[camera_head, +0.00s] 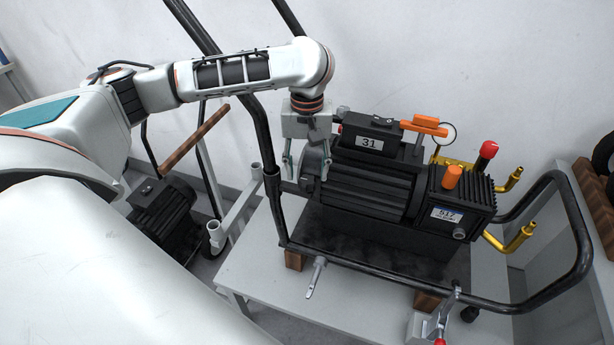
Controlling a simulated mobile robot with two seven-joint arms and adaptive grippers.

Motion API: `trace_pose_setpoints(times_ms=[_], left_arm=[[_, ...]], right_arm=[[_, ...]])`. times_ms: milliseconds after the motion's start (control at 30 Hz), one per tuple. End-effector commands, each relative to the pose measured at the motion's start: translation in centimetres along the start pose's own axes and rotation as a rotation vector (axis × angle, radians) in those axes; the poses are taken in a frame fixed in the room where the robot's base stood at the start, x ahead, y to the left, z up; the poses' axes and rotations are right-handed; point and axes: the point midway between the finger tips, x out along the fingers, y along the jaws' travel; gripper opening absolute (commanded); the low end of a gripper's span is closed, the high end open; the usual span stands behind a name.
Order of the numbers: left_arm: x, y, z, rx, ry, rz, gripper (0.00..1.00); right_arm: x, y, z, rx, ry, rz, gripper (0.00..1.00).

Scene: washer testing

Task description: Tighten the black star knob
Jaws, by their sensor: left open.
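My left gripper (306,171) comes down from above at the left end of the black pump motor (368,190). Its two fingers are apart, one on each side of the motor's end, and I see nothing held between them. I cannot tell whether they touch the motor. I cannot make out the black star knob for certain. My right gripper is not in view.
A black tube frame (575,225) surrounds the motor on a light grey table (262,262). A metal lever (315,279) sticks out at the front. Orange, red and brass fittings (512,240) are at the right. A second dark motor (165,212) stands lower left.

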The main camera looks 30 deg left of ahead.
Motion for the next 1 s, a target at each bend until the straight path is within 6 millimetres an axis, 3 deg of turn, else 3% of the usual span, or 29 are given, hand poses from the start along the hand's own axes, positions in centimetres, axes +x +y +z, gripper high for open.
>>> trace_pose_setpoints(times_ms=[200, 567, 600, 733, 1000], left_arm=[[2.4, 0.0, 0.0, 0.001, -0.001, 0.000, 0.46], [3.0, 0.0, 0.0, 0.001, 0.001, 0.001, 0.46], [3.0, 0.0, 0.0, 0.001, 0.001, 0.001, 0.43], [3.0, 0.0, 0.0, 0.002, 0.001, 0.001, 0.09], [2.9, 0.0, 0.0, 0.010, 0.001, 0.001, 0.07]], right_arm=[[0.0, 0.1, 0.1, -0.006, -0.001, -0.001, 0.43], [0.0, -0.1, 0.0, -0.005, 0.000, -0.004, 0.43], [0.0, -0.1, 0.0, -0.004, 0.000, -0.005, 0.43], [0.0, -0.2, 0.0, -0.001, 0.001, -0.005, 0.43], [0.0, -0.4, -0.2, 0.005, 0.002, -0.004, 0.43]])
